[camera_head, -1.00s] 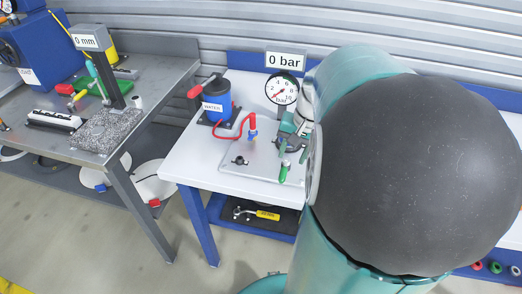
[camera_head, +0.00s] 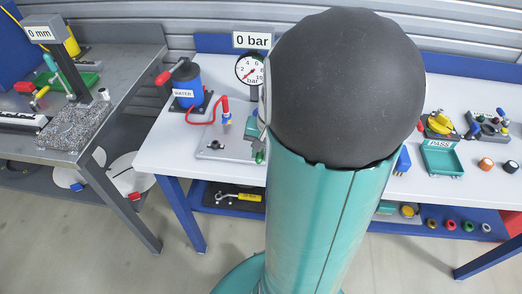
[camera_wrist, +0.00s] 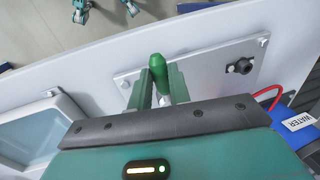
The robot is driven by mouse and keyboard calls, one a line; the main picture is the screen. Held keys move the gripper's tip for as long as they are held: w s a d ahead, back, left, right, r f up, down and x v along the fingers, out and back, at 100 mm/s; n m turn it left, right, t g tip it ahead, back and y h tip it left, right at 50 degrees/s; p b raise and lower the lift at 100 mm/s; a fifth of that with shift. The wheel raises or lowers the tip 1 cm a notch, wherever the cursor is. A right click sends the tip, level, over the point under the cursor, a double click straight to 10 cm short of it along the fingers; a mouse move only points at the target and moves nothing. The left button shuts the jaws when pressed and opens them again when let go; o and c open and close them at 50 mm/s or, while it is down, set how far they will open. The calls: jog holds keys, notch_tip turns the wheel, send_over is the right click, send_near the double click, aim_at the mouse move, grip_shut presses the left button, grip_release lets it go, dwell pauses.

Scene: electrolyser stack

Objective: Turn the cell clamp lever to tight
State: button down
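The clamp lever's green handle (camera_wrist: 158,68) stands between the two fingers of my gripper (camera_wrist: 161,82) in the wrist view. The fingers lie close on either side of the handle; I cannot tell whether both touch it. The lever belongs to the test rig on a grey base plate (camera_wrist: 198,68). The pressure gauge (camera_head: 249,70) stands behind, with a sign (camera_head: 251,40) reading 0 bar.
A blue WATER pump (camera_head: 186,88) with a red hose stands left of the plate on the white bench (camera_head: 165,150). A green PASS tray (camera_head: 442,158) and small fixtures are on the right. A grey table (camera_head: 120,75) stands at the left, with a floor gap between.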

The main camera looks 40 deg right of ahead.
dwell(0.4)
jog(key=n, duration=0.1)
jog(key=s+d+n, duration=0.1)
jog(key=n, duration=0.1)
jog(key=d+n, duration=0.1)
jog(key=n, duration=0.1)
jog(key=shift+s+d+g+y, duration=0.15)
jog(key=shift+s+g+y, duration=0.15)
jog(key=shift+g, duration=0.1)
jog(key=d+n, duration=0.1)
jog(key=n, duration=0.1)
jog(key=d+n, duration=0.1)
jog(key=d+n+g, duration=0.1)
jog(key=n, duration=0.1)
jog(key=shift+s+n, duration=0.2)
jog(key=shift+n, duration=0.1)
jog(key=n, duration=0.1)
jog(key=d+n, duration=0.1)
jog(key=n, duration=0.1)
jog(key=shift+w+d+g, duration=0.25)
jog(key=shift+d+g, duration=0.1)
jog(key=shift+g, duration=0.05)
jog(key=shift+w+d+r+n+g, duration=0.15)
jog(key=shift+w+d+n, duration=0.25)
jog(key=shift+n, duration=0.7)
jog(key=shift+w+d+f+n+g, duration=0.15)
jog(key=shift+d+n, duration=0.35)
jog(key=shift+n, duration=0.6)
jog(key=shift+r, duration=0.1)
